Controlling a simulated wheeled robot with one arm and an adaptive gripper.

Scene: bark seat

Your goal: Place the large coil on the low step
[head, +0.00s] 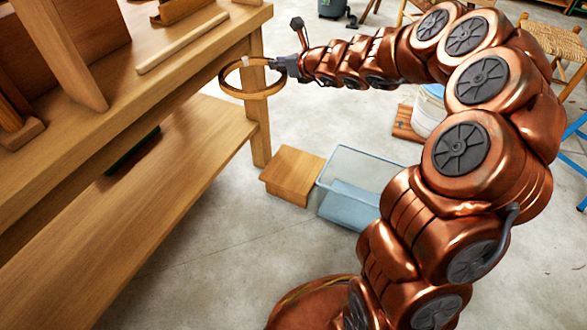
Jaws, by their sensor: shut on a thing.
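A large brown ring-shaped coil (236,94) with a pale tie hangs level in the air beside the bench's far end. My gripper (279,64) is shut on the near right part of its rim; the fingertips are small and partly hidden in this view. The low step (296,175) is a small wooden block on the concrete floor, below the coil and a little to the right. Its top is bare. The coil and gripper are well above the step and apart from it.
A wooden workbench (190,75) with a lower shelf (150,170) fills the left; a wooden rod (182,43) lies on it. A clear bluish bin (350,205) stands right beside the step. A white bucket (429,110) and woven chair (553,38) are farther back. Floor in front of the step is clear.

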